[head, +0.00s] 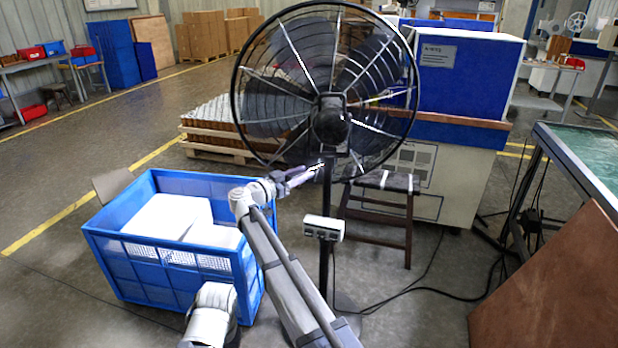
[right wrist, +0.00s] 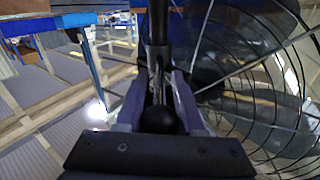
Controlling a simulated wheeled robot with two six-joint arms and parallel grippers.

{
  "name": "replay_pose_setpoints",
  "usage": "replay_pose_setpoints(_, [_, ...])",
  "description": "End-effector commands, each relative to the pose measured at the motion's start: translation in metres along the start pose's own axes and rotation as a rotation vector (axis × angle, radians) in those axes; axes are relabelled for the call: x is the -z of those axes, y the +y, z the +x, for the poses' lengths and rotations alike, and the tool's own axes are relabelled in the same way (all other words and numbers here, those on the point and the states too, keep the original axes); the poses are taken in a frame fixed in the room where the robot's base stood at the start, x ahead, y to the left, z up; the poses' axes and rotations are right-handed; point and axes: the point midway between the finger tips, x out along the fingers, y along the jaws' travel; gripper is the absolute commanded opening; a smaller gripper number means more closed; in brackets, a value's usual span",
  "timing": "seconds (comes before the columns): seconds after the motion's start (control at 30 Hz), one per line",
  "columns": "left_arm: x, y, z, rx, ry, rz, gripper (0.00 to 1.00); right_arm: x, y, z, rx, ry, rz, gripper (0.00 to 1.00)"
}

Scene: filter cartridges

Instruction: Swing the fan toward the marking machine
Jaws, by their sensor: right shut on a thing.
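The fan (head: 331,122) is a large black wire-caged fan on a dark pole, with its round motor housing toward me in the head view. A small white control box (head: 323,228) sits on the pole. My right gripper (head: 320,166) reaches in just below the motor housing. In the right wrist view, its purple fingers (right wrist: 160,95) are shut around a black rod with a round knob, beside the fan cage (right wrist: 262,85). A blue and white machine (head: 468,85) with a label stands behind the fan to the right; I cannot read whether it is the marking machine. My left gripper is out of view.
A blue crate (head: 105,245) with white contents stands left of my right arm. A dark stool (head: 378,182) stands close behind the pole. A glass-topped table (head: 590,150) and a brown board (head: 560,285) are at the right. Cables run across the floor.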

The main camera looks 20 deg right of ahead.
Motion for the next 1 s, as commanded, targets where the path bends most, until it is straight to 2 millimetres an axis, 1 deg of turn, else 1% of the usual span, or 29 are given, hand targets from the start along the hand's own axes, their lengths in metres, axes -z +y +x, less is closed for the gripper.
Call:
replay_pose_setpoints(0.03, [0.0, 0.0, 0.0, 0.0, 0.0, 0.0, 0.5, -0.001, -0.007, 0.001, 0.005, 0.0, 0.0, 0.0])
replay_pose_setpoints(0.43, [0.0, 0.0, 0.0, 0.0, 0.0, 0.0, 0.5, -0.002, -0.027, 0.004, 0.013, 0.0, 0.0, 0.0])
replay_pose_setpoints(0.7, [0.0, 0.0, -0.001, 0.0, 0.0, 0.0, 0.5, -0.002, -0.032, 0.006, 0.014, 0.003, -0.001, 0.0])
replay_pose_setpoints(1.0, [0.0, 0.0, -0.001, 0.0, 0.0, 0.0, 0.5, -0.002, -0.032, 0.007, 0.014, 0.005, -0.002, 0.0])
